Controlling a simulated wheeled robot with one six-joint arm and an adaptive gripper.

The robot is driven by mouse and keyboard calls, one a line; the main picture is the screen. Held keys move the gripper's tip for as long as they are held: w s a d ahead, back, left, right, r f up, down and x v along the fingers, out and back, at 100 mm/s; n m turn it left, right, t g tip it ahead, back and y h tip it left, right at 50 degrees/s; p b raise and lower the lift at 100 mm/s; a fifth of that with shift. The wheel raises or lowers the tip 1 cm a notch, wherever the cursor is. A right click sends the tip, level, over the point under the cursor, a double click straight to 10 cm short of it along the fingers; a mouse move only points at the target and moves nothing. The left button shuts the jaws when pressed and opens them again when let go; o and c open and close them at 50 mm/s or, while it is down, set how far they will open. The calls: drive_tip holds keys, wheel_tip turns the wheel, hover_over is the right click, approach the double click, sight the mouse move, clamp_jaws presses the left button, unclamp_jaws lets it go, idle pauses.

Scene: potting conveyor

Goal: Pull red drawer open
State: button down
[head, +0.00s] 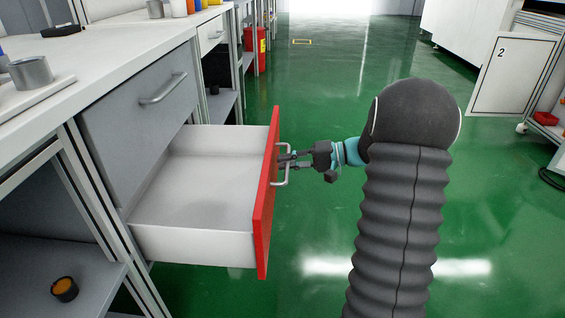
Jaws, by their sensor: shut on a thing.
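The red drawer (267,200) is pulled well out of the cabinet on the left, under a grey drawer. Its white inside (205,190) shows and looks empty. A metal bar handle (286,165) is on the outer side of its red front. My gripper (288,160) is at this handle, to the right of the red front, and is shut on it. The fingertips are partly hidden by the handle, and they are small in the view.
The grey drawer (140,115) above is shut. A metal cup (31,72) stands on the white worktop (110,40). A small dark pot (64,289) sits on the lower shelf. The green floor (310,85) is clear right of the drawer. A white cabinet marked 2 (510,85) stands at right.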

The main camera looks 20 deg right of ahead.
drive_tip(key=shift+f+v, duration=0.15)
drive_tip(key=shift+v, duration=0.65)
drive_tip(key=shift+f+v, duration=0.2)
drive_tip(key=shift+v, duration=0.65)
drive_tip(key=c, duration=1.2)
unclamp_jaws()
drive_tip(key=v, duration=1.2)
